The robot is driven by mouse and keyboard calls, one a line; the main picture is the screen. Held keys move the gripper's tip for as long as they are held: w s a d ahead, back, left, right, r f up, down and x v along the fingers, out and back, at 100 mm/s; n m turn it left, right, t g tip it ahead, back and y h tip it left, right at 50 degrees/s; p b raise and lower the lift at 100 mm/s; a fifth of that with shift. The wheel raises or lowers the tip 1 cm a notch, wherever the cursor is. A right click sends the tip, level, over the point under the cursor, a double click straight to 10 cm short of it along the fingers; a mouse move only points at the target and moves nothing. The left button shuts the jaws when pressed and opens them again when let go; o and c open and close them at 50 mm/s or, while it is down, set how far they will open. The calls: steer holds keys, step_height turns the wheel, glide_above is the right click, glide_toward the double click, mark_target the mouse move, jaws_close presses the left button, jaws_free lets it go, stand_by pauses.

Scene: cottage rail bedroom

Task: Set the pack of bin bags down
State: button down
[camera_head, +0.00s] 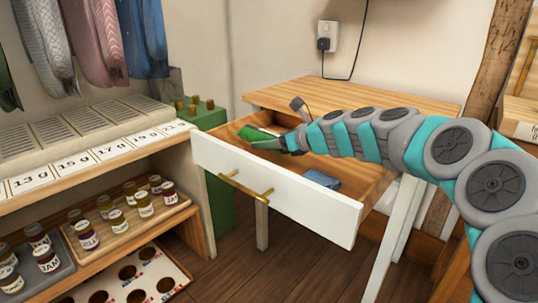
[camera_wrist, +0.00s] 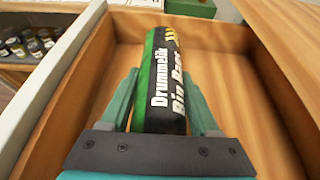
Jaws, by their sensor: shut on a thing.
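The pack of bin bags (camera_wrist: 163,85) is a black and green roll with white lettering. In the wrist view it lies lengthwise between my gripper's two teal fingers. My gripper (camera_wrist: 163,100) is shut on it. In the head view my gripper (camera_head: 278,143) reaches into the left part of an open drawer (camera_head: 275,195), and the green of the pack (camera_head: 250,133) shows at its tip. The pack is over or in the drawer; I cannot tell whether it touches the drawer floor.
A blue item (camera_head: 322,179) lies in the drawer's right part. The wooden desk top (camera_head: 350,97) behind is clear. A shelf with jars (camera_head: 125,215) stands at the left. A green crate (camera_head: 207,115) stands behind the drawer's left end. A wall socket (camera_head: 325,40) has a cable.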

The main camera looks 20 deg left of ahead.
mark_target(268, 153)
steer(key=shift+f, duration=1.75)
steer(key=shift+f, duration=0.1)
steer(key=shift+c, duration=0.6)
jaws_free()
steer(key=shift+b, duration=0.3)
steer(key=shift+d+r, duration=0.15)
steer(key=shift+r, duration=0.05)
steer(key=p+v, duration=0.1)
steer(key=v, duration=0.9)
steer(key=shift+v, duration=0.85)
